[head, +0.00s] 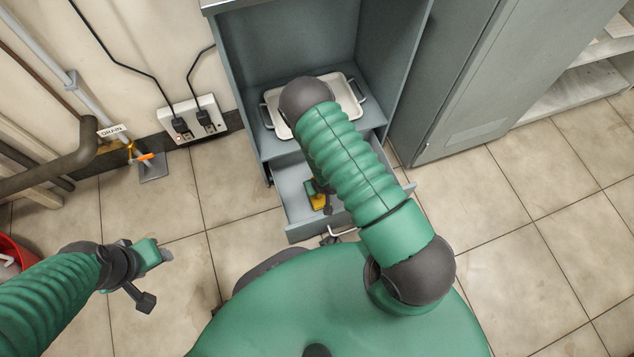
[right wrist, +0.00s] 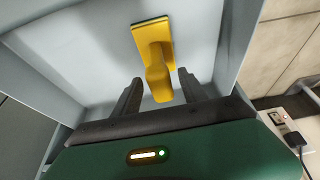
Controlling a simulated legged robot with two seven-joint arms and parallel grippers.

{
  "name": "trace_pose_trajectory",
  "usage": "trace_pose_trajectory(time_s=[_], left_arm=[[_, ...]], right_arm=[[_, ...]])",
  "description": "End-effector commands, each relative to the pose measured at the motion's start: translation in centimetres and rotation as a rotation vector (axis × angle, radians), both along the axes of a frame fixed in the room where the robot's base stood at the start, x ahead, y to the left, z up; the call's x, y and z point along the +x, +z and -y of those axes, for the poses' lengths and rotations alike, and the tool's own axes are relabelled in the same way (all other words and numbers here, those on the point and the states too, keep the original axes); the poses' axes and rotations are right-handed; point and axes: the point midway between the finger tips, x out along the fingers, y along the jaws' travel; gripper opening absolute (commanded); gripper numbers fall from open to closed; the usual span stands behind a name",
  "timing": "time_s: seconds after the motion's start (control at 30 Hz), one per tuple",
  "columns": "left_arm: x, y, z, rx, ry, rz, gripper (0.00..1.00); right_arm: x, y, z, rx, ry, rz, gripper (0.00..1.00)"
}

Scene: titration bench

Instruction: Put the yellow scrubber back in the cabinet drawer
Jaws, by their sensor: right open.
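The yellow scrubber (head: 318,201) lies in the open cabinet drawer (head: 296,203), partly covered by my right arm in the head view. In the right wrist view the scrubber (right wrist: 155,55) has its flat head against the pale drawer floor and its handle pointing toward my right gripper (right wrist: 160,88). The right gripper is open, with one finger on each side of the handle's end and visible gaps between. In the head view the right gripper is mostly hidden by my arm. My left gripper (head: 155,277) is open and empty above the floor at the left.
A white tray (head: 354,98) with dark handles sits on the cabinet shelf (head: 272,147) above the drawer. A grey cabinet (head: 465,80) stands to the right. A wall socket (head: 196,122) with black cords, a drain pipe (head: 75,85) and a red bucket (head: 12,255) are at the left. Tiled floor is clear at the right.

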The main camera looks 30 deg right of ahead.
Motion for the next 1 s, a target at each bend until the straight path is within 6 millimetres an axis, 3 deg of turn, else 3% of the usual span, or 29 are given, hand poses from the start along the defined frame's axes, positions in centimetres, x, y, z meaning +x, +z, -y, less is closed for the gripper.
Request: trace_pose_trajectory(time_s=[0.03, 0.2, 0.4, 0.53, 0.77, 1.0], left_arm=[[0.0, 1.9, 0.0, 0.0, 0.0, 0.0, 0.5], [0.0, 4.0, 0.0, 0.0, 0.0, 0.001, 0.5], [0.0, 4.7, 0.0, 0.0, 0.0, 0.0, 0.5], [0.0, 4.6, 0.0, 0.0, 0.0, 0.0, 0.5], [0.0, 4.6, 0.0, 0.0, 0.0, 0.0, 0.5], [0.0, 4.6, 0.0, 0.0, 0.0, 0.0, 0.5]], right_arm=[[-0.5, 2.4, -0.1, 0.001, 0.0, 0.0, 0.51], [-2.0, 6.0, -0.5, 0.001, 0.0, -0.001, 0.51], [-2.7, 7.7, -0.8, 0.001, 0.0, 0.0, 0.51], [-1.6, 10.3, -1.2, 0.001, 0.008, -0.004, 0.51], [0.0, 20.5, -3.2, 0.01, 0.055, -0.051, 0.51], [-2.9, 30.9, -5.6, 0.02, 0.148, -0.105, 0.51]])
